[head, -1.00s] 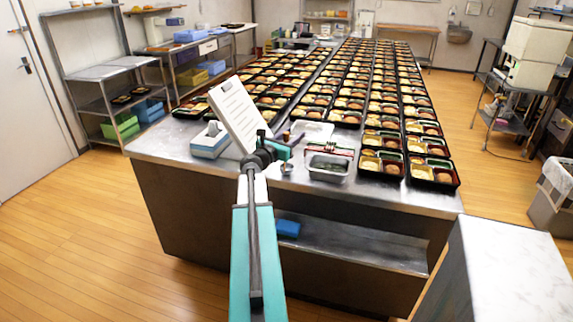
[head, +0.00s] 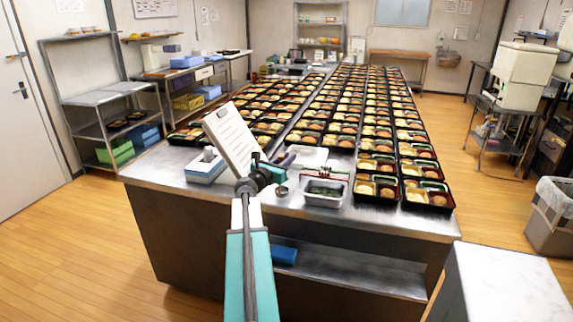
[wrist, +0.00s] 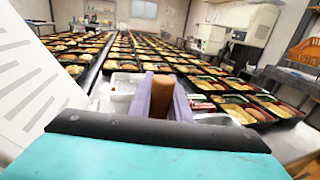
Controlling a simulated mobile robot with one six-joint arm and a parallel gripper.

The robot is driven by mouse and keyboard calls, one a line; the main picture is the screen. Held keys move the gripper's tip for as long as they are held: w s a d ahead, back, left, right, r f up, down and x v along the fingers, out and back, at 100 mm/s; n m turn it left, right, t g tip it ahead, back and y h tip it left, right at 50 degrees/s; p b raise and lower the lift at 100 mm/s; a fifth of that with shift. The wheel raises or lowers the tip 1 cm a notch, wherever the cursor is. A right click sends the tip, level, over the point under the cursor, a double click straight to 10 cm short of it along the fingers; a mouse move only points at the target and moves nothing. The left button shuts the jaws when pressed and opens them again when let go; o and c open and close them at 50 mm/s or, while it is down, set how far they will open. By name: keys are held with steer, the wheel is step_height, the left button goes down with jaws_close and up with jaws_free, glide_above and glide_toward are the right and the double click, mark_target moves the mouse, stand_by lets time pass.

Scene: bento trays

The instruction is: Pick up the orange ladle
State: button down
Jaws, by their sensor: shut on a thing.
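My gripper (wrist: 162,98) is shut on a brown-orange handle (wrist: 162,95), which stands upright between the two purple-grey fingers in the wrist view. I take this to be the orange ladle's handle. In the head view my gripper (head: 287,162) is over the front part of the steel table. A small round silvery bowl (head: 281,190) shows just below it, probably the ladle's bowl. The ladle's middle is hidden, and I cannot tell whether the bowl touches the table.
A steel pan (head: 325,200) with green contents stands right of my gripper, with a white tray (head: 312,156) behind it. A white board (head: 232,138) and a blue-white box (head: 205,168) are at left. Rows of bento trays (head: 428,198) fill the table behind. The front edge strip is mostly clear.

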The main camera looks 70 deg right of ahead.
step_height(320, 180, up, 9)
stand_by(0.5)
steer(key=shift+w, duration=0.1)
stand_by(0.5)
